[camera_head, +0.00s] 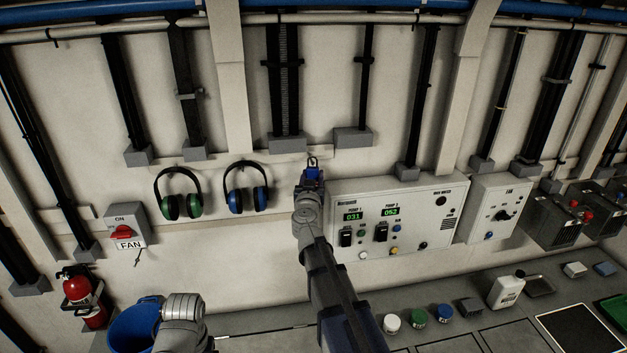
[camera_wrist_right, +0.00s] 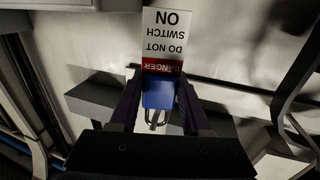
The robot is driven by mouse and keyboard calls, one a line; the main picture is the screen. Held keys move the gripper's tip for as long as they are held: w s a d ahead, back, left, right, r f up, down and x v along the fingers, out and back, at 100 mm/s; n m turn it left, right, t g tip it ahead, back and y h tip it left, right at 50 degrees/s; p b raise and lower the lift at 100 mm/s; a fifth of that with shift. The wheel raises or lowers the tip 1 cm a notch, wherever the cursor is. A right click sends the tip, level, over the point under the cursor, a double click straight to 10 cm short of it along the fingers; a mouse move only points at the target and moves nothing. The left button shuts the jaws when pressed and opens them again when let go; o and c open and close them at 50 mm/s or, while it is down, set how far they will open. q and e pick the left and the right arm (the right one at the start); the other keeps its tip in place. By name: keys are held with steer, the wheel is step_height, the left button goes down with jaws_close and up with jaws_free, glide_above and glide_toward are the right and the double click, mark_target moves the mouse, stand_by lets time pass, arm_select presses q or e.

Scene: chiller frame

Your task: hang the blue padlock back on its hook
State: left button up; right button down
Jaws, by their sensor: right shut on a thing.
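The blue padlock (camera_head: 313,173) is upright in the head view, its shackle on top in front of the pale wall rail. My right gripper (camera_wrist_right: 160,100) is shut on the padlock body, which also shows between the fingers in the right wrist view (camera_wrist_right: 158,93). That view is upside down, so the shackle points to its bottom. A red and white danger tag (camera_wrist_right: 163,42) shows beside the body. The hook is not clearly made out near the shackle; I cannot tell whether they touch. My left arm shows at the bottom left, but its gripper does not.
Green ear muffs (camera_head: 179,206) and blue ear muffs (camera_head: 246,200) hang left of the padlock. A pump control panel (camera_head: 425,210) is close on its right. A fan switch (camera_head: 124,227), fire extinguisher (camera_head: 79,290) and blue bucket (camera_head: 132,326) are further left.

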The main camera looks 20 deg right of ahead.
steer(key=shift+w+d+f, duration=0.1)
steer(key=shift+w+d, duration=0.05)
steer(key=shift+w, duration=0.4)
steer(key=shift+w+d+f+b, duration=0.1)
steer(key=shift+w+f+b, duration=0.35)
steer(key=shift+w+b, duration=0.1)
steer(key=shift+s, duration=0.1)
steer(key=shift+c, duration=1.4)
jaws_free()
steer(key=v, duration=0.7)
steer(key=shift+s+a, duration=0.2)
steer(key=shift+s, duration=0.15)
steer(key=shift+f, duration=0.1)
